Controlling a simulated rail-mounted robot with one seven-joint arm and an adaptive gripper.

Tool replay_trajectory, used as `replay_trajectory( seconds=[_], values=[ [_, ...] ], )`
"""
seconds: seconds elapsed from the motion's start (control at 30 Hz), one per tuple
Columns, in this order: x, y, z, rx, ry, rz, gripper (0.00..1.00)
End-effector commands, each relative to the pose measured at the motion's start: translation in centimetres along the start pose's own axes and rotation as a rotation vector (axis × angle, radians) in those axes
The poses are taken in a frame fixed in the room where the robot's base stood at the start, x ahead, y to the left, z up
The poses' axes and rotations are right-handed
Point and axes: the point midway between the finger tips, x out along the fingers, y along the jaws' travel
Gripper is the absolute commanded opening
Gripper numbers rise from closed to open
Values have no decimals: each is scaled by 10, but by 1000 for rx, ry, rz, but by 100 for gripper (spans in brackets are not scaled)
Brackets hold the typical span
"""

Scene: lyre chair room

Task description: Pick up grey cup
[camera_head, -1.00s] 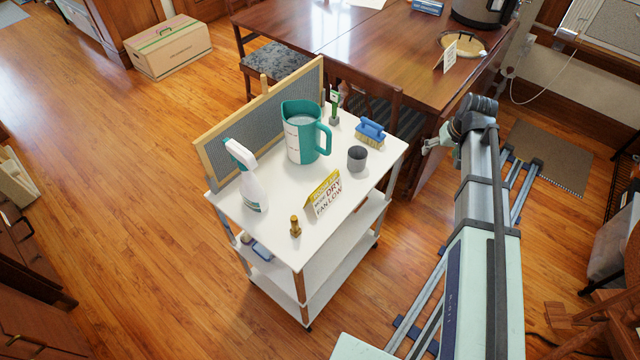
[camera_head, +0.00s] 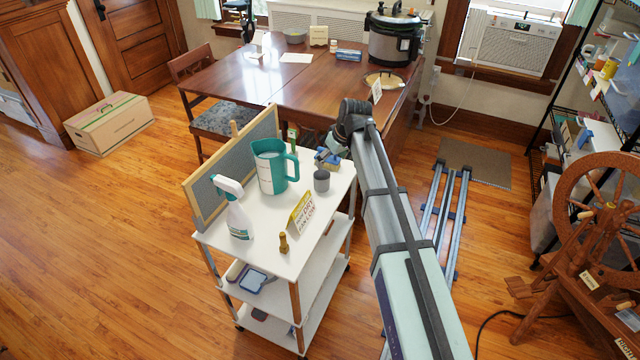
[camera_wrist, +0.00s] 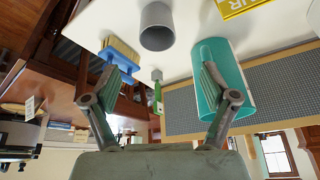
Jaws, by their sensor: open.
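The small grey cup (camera_head: 321,182) stands upright on the white top of the cart, near its right side. In the wrist view the grey cup (camera_wrist: 157,38) is at the top centre, beyond my fingers.
A teal pitcher (camera_head: 273,168), a spray bottle (camera_head: 238,215), a yellow-white sign (camera_head: 300,212) and a small brass object (camera_head: 283,243) stand on the cart top (camera_head: 262,255). A framed board (camera_head: 215,180) edges its left side. A wooden table (camera_head: 255,80) is behind.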

Motion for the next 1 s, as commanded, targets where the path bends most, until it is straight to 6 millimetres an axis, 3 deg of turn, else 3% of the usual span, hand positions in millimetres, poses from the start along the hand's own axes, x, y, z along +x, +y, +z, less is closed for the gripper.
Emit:
replay_trajectory(
  seconds=[0.4, 0.77, 1.0],
  values=[
    [70, 0, -1, 0, -2, -1, 85],
    [87, 2, 0, 0, -1, 0, 85],
    [114, 6, 0, 0, -2, -1, 85]
  ],
)
